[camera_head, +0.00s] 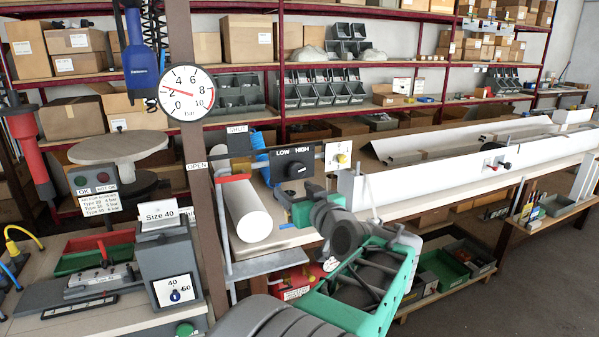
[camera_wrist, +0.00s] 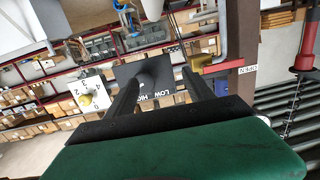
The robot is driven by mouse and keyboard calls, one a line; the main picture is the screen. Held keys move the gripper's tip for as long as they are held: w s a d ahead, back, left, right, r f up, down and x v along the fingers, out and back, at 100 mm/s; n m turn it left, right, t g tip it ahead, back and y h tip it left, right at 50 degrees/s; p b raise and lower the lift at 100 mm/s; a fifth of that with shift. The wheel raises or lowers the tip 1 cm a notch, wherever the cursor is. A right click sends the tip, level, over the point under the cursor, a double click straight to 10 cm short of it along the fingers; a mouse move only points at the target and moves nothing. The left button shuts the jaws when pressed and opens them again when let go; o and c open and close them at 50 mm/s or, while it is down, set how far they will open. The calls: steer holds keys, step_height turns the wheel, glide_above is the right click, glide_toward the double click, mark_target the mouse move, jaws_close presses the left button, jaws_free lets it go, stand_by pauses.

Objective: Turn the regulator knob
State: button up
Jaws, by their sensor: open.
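The regulator panel (camera_head: 293,166) is a black plate marked LOW and HIGH, left of centre in the head view. Its dark round knob (camera_head: 297,170) sits on the face. In the wrist view the knob (camera_wrist: 152,78) shows against the panel (camera_wrist: 128,72), upside down. My gripper (camera_head: 300,193) is just below and in front of the panel in the head view. In the wrist view my gripper (camera_wrist: 160,82) has its two dark fingers apart, one on each side of the knob's outline. Contact with the knob cannot be told. A round pressure gauge (camera_head: 187,93) has its needle near 2.
A white plate with a yellow knob (camera_head: 341,159) stands right of the panel. A white roll (camera_head: 249,212) lies to its left. A brown post (camera_head: 190,150) carries the gauge. Long white profiles (camera_head: 455,140) extend right. Shelves with boxes (camera_head: 247,40) stand behind.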

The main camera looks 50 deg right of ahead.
mark_target(298, 170)
step_height(298, 170, up, 2)
steer(key=s+d+h, duration=0.1)
steer(key=s+d, duration=0.2)
steer(key=shift+m, duration=0.3)
steer(key=x, duration=0.2)
steer(key=p+x, duration=0.1)
steer(key=x, duration=0.2)
steer(key=p+x, duration=0.1)
steer(key=x, duration=0.1)
steer(key=shift+w+a+r, duration=0.15)
steer(key=shift+w, duration=0.25)
steer(key=shift+c, duration=0.3)
steer(key=c, duration=1.3)
